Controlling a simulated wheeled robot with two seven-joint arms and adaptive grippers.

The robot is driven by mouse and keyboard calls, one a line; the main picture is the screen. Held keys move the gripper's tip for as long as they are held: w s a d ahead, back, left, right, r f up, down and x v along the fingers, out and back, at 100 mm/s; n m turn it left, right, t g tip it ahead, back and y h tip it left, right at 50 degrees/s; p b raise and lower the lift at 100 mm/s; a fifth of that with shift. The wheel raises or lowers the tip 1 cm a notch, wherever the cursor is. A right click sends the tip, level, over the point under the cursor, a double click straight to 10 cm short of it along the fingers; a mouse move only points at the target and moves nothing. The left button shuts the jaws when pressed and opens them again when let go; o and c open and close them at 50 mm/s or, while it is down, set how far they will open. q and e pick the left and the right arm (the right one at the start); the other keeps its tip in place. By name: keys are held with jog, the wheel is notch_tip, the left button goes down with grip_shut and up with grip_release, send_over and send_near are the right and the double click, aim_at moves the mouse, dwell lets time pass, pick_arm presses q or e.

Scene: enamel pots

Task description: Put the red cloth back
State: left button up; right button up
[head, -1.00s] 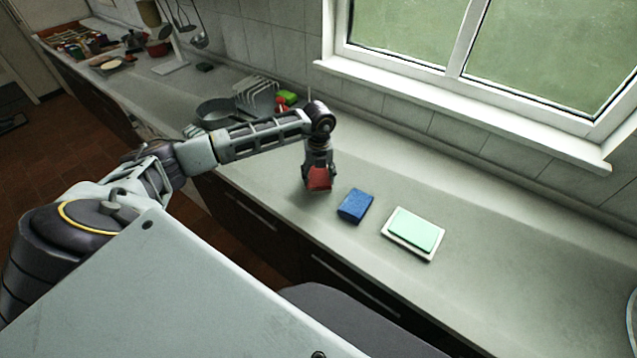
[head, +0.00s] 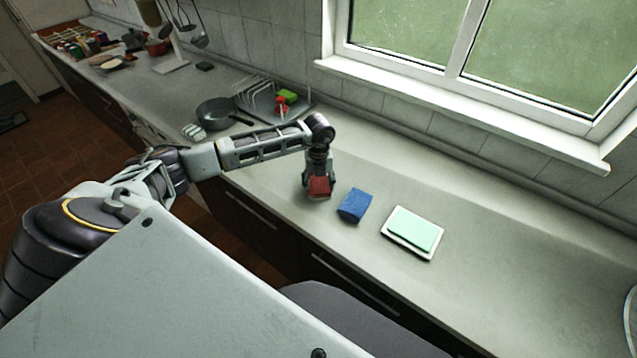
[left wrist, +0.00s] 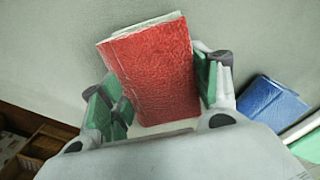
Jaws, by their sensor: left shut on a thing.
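The red cloth (head: 319,187) is a folded piece, held in my left gripper (head: 318,184) low over the counter, left of the blue cloth. In the left wrist view the red cloth (left wrist: 155,72) sits between the green-padded fingers of my left gripper (left wrist: 158,92), which is shut on it. Whether its lower edge touches the counter, I cannot tell. The folded blue cloth (head: 355,205) lies close to its right, apart from it; it also shows in the left wrist view (left wrist: 270,106). My right gripper is not in view.
A pale green cloth (head: 415,230) lies on a white tray (head: 428,255) farther right on the counter (head: 500,260). A dark pan (head: 215,114) and a dish rack (head: 258,98) stand behind my left arm.

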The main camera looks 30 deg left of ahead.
aim_at(318, 182)
pick_arm(q)
jog(key=shift+f, duration=0.1)
jog(key=o, duration=1.2)
jog(key=shift+c, duration=0.2)
notch_tip(318, 182, up, 12)
jog(key=b, duration=0.2)
jog(key=shift+s, duration=0.1)
dwell(0.6)
